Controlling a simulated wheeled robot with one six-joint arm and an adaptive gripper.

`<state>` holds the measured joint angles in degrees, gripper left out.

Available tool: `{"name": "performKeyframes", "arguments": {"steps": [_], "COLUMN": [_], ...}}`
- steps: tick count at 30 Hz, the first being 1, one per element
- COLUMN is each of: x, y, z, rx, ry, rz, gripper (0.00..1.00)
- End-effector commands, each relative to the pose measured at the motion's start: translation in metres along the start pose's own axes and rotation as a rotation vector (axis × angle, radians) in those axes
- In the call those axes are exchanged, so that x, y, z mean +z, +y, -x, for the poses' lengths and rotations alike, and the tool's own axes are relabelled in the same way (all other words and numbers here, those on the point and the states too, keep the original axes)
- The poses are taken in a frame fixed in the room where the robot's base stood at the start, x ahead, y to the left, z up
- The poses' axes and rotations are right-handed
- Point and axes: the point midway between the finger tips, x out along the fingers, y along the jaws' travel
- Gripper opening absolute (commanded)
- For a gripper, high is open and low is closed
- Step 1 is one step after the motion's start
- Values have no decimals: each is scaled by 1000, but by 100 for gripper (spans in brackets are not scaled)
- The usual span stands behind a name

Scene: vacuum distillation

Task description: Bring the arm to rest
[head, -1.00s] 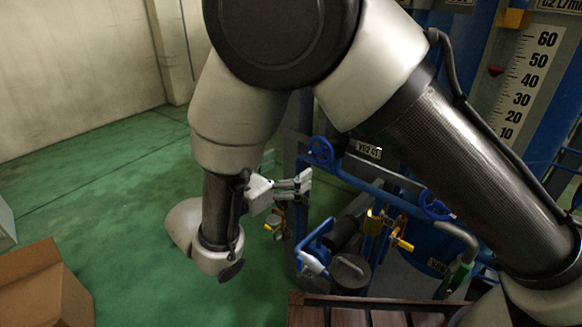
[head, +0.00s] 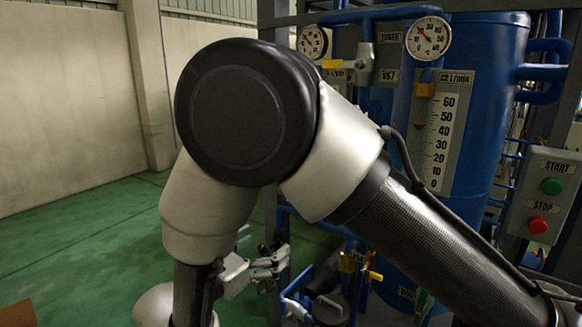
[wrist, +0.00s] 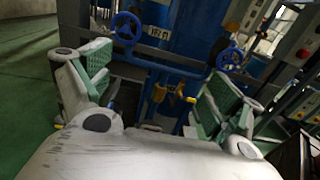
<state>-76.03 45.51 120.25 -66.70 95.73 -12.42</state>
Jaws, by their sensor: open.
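My gripper (head: 276,264) shows in the lower middle of the head view, partly beside my bent arm. In the wrist view my gripper (wrist: 155,95) has its two green-padded fingers spread wide with nothing between them. Behind the gap are blue pipework, a blue handwheel (wrist: 127,27) and a yellow-handled valve (wrist: 180,97), apart from the fingers. My arm is folded in an upside-down V and hides part of the rig.
A blue tank (head: 470,120) with a C2 flow scale (head: 439,145) stands at right. Gauges (head: 428,38) sit above it. A panel with a green START button (head: 551,186) and red STOP button (head: 537,224) is at far right. Green floor (head: 90,250) at left is mostly clear.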

Motion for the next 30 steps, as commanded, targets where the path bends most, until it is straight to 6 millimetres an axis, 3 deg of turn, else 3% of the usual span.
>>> {"name": "performKeyframes", "arguments": {"steps": [5,14,20,30], "x": [-10,-39,-47,-20], "y": [-3,-33,-78,-157], "z": [-1,-9,-18,-60], "rx": [-12,-107,-265,-675], "ry": [43,141,281,556], "rz": [-23,-32,-100,-391], "gripper": [92,92,92,92]}}
